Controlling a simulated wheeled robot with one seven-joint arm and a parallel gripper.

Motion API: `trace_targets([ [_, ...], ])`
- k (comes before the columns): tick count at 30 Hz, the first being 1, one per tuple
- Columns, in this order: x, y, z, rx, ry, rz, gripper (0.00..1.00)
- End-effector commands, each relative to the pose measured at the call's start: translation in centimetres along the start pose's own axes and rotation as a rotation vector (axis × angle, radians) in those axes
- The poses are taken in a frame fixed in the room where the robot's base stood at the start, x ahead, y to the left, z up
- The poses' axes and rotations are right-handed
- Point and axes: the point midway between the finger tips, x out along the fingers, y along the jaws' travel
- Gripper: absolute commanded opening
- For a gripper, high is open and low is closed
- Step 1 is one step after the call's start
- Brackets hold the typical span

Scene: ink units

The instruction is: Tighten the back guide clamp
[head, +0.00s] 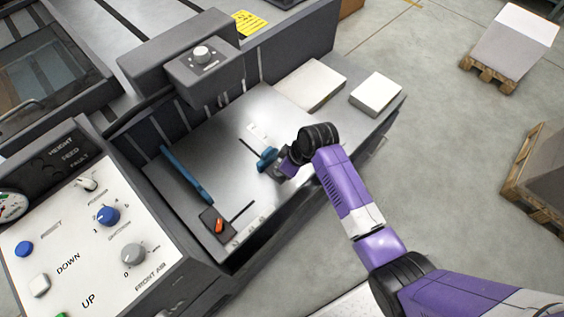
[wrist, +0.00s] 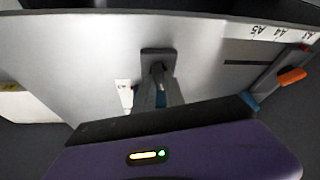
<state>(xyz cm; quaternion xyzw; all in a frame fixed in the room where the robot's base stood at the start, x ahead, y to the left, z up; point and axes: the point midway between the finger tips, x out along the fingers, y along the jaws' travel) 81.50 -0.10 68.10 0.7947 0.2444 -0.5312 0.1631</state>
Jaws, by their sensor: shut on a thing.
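My gripper (head: 279,164) is low over the metal feed table, right beside the small blue back guide (head: 267,156). In the wrist view its fingers (wrist: 158,74) are closed together over the dark base of the back guide clamp (wrist: 149,54). The gripper is shut on the clamp's handle, which the fingers mostly hide, so its angle cannot be told.
The metal table (head: 228,145) has slots and a printed scale at its front edge. Two paper stacks (head: 311,84) (head: 376,93) lie at its right end. A control panel (head: 75,235) stands at left. A grey housing with a knob (head: 202,54) overhangs the back.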

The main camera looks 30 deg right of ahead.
Motion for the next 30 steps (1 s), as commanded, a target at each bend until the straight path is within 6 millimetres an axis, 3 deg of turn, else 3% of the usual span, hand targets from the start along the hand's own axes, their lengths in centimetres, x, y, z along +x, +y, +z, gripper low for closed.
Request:
trace_targets([
  [30,0.06,-0.53,-0.39,0.837,0.002,0.348,0.0],
])
